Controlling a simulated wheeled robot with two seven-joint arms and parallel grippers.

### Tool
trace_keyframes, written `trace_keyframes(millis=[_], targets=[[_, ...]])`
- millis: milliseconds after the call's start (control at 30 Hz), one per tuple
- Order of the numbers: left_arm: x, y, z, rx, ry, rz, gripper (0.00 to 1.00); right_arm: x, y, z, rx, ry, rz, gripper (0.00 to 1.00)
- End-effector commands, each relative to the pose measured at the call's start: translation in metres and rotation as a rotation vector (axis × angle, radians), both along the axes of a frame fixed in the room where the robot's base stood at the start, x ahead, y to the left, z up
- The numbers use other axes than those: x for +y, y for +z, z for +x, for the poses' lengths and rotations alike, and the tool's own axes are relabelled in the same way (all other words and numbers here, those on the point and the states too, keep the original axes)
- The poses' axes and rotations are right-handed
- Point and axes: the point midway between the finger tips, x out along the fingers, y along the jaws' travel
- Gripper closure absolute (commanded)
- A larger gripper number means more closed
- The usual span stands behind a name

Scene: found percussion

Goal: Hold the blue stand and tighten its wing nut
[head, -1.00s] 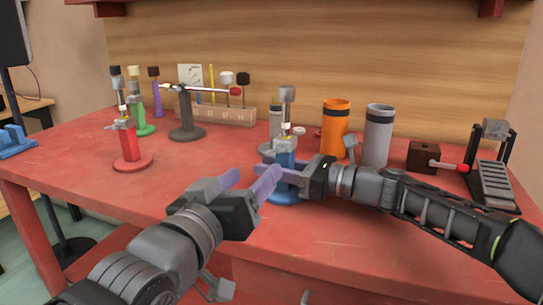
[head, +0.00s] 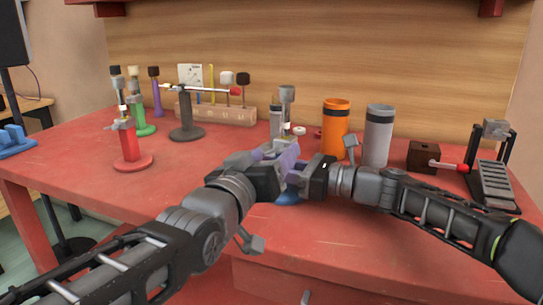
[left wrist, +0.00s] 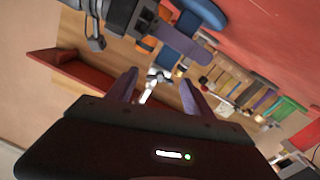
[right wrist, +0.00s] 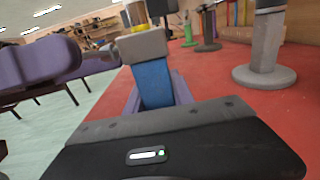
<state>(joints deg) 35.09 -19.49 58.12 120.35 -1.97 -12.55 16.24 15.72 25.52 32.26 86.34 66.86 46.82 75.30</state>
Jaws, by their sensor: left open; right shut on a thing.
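The blue stand is mostly hidden in the head view; its round blue base (head: 289,199) shows below my grippers. My right gripper (head: 300,174) is shut on the stand's post. In the right wrist view the blue post (right wrist: 152,84) rises between purple fingers, with a grey collar (right wrist: 141,46) on top. My left gripper (head: 280,151) is open beside the top of the stand. In the left wrist view its fingers (left wrist: 157,90) are apart, with small metal parts (left wrist: 156,78) beyond and between them. I cannot clearly make out the wing nut or tell whether the fingers touch it.
A red stand (head: 128,145) and a dark grey stand (head: 186,115) are on the left of the red table (head: 190,190). An orange canister (head: 336,130) and a grey canister (head: 378,135) stand behind my right arm. A wooden block (head: 424,157) and a pedal (head: 492,178) are at right.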

Motion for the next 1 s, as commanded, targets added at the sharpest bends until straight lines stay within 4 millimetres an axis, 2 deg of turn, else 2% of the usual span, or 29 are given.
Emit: trace_keyframes(millis=[67,767,1000], targets=[[-0.0001,0.0000,-0.0001,0.000,0.000,0.000,0.42,0.0000,-0.0001,0.0000,0.000,0.000,0.000,1.00],[0.0003,-0.0002,-0.0002,0.000,0.001,0.000,1.00,-0.0001,-0.0001,0.0000,0.000,0.000,0.000,1.00],[0.0004,-0.0002,-0.0001,-0.032,0.001,0.083,1.00,-0.0001,-0.0002,0.0000,0.000,0.000,0.000,1.00]])
